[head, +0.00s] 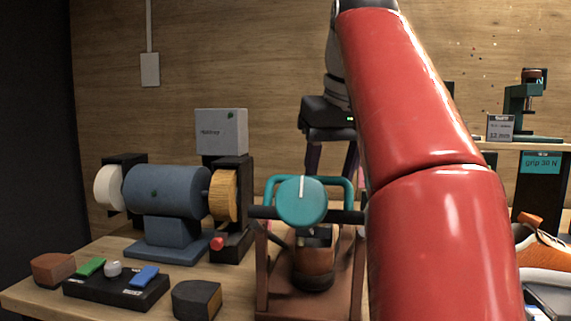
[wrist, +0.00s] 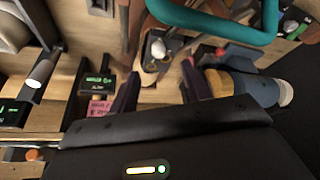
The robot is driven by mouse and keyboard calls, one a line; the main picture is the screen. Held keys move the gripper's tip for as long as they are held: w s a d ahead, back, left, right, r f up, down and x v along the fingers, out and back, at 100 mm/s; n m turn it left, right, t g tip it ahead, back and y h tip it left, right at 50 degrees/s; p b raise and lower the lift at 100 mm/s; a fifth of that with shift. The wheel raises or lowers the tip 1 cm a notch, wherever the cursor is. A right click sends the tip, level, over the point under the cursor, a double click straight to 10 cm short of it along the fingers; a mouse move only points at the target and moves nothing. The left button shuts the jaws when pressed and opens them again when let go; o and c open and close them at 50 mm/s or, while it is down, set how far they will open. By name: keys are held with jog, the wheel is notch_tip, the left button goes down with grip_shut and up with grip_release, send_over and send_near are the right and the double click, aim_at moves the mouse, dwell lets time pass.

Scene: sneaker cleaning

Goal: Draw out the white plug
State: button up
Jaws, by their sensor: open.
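A small white knob (head: 113,268) stands on a black panel between a green and a blue block, at the front left of the bench. In the wrist view a small whitish piece (wrist: 157,48) sits in a brown holder between my fingers' lines. I cannot tell for sure which of these is the white plug. My gripper (head: 331,172) points down behind the teal-handled press, its tips partly hidden there. In the wrist view its dark purple fingers (wrist: 161,72) are apart with nothing visibly held.
The teal press knob (head: 302,202) and its teal handle (wrist: 215,22) stand close to my gripper. A blue motor (head: 167,192) with wheels is at the left, with a red button (head: 217,243) beside it. A brown shoe-like piece (head: 314,266) is under the press.

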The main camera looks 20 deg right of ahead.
jog(key=shift+x, duration=3.85)
jog(key=shift+s, duration=0.1)
jog(key=c, duration=1)
jog(key=shift+r, duration=2)
jog(key=shift+c, duration=0.2)
